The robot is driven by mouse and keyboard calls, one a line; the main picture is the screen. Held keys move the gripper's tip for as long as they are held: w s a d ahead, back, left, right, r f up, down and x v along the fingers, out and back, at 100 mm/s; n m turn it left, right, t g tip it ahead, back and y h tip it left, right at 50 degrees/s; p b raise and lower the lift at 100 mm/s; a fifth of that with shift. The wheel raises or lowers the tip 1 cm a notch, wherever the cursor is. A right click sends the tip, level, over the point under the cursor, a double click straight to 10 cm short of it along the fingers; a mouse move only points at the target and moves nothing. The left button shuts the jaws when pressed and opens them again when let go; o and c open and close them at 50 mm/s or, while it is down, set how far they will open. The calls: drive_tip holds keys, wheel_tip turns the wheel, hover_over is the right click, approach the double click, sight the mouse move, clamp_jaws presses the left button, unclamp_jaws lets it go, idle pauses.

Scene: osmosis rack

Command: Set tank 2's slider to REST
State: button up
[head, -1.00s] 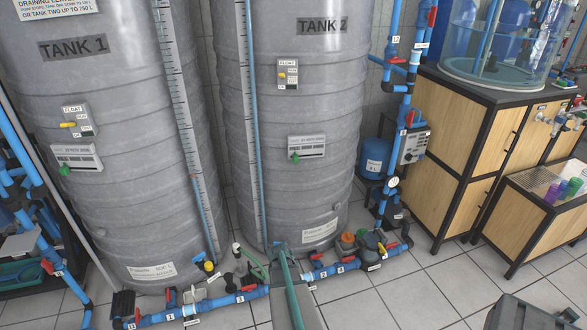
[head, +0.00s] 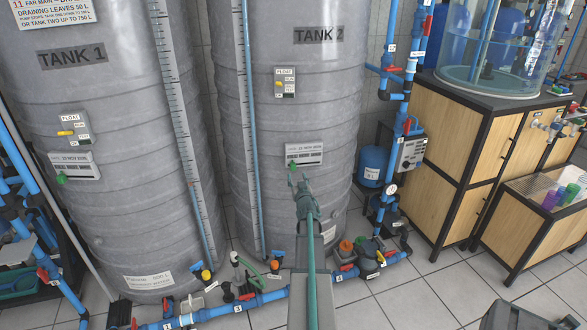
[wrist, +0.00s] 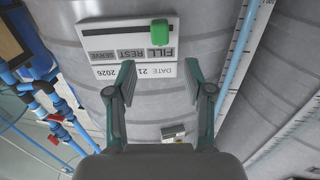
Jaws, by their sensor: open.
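Tank 2 (head: 300,90) is a tall grey ribbed tank with a small white slider plate (head: 304,153) on its front. Its green slider knob (head: 291,164) sits at the plate's left end. In the wrist view the plate (wrist: 120,62) appears upside down, with FILL, REST and SERVE printed on it. There the green knob (wrist: 159,33) lines up with FILL. My gripper (head: 298,178) is just below the knob in the head view. In the wrist view my gripper (wrist: 161,80) is open and empty, its fingertips apart from the knob.
Tank 1 (head: 100,200) at left has a similar plate (head: 73,166) with a green knob. A float switch box (head: 285,83) is above tank 2's plate. Blue pipes with red valves (head: 240,303) run along the floor. A wooden cabinet (head: 440,155) stands at right.

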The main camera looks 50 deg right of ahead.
sight(294, 167)
drive_tip(key=p+x, duration=0.1)
drive_tip(key=x, duration=0.8)
drive_tip(key=shift+w, duration=0.1)
clamp_jaws()
